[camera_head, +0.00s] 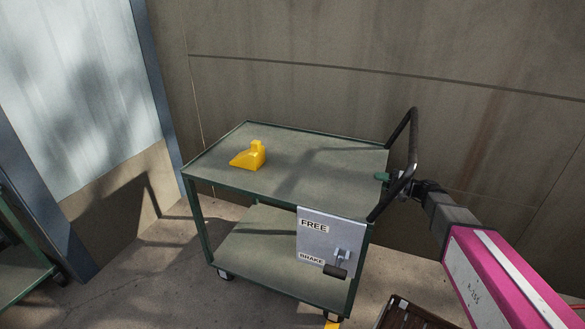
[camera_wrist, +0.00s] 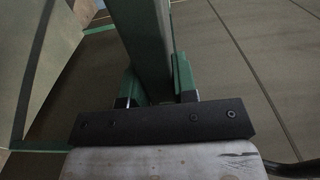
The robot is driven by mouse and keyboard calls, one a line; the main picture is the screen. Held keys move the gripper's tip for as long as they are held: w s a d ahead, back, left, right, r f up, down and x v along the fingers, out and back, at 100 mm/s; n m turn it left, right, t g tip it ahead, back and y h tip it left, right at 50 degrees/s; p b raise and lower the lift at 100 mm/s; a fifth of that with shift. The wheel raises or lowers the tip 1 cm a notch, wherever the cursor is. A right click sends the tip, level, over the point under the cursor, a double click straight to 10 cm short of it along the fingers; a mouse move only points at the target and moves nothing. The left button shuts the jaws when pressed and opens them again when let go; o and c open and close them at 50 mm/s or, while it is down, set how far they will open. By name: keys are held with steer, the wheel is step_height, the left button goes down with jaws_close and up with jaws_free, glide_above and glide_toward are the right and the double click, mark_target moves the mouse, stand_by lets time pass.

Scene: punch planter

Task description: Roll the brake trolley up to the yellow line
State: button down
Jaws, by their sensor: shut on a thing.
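The brake trolley (camera_head: 290,160) is a green two-shelf cart standing by the wall. A grey plate (camera_head: 318,240) on its side is marked FREE above and BRAKE below. The plate's lever (camera_head: 335,271) has its black grip low, beside the BRAKE label. The trolley's black push handle (camera_head: 408,130) rises at its right end. My gripper (camera_head: 395,180) is shut on this handle. In the wrist view the handle bar (camera_wrist: 146,50) runs between the green fingers. A small yellow patch (camera_head: 332,324) shows on the floor at the bottom edge; I cannot tell whether it is the yellow line.
A yellow wedge-shaped block (camera_head: 248,155) lies on the trolley's top shelf. A concrete wall (camera_head: 300,85) stands close behind. A dark slatted crate (camera_head: 410,315) is at the bottom, right of the trolley. Another green cart (camera_head: 20,260) shows at the left edge. Floor (camera_head: 130,285) between the carts is clear.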

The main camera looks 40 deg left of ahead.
steer(key=b, duration=0.3)
steer(key=shift+f, duration=0.2)
stand_by(0.4)
steer(key=c, duration=0.9)
jaws_free()
steer(key=shift+o, duration=0.3)
steer(key=shift+r, duration=0.1)
steer(key=v, duration=1.2)
steer(key=shift+w+r, duration=0.1)
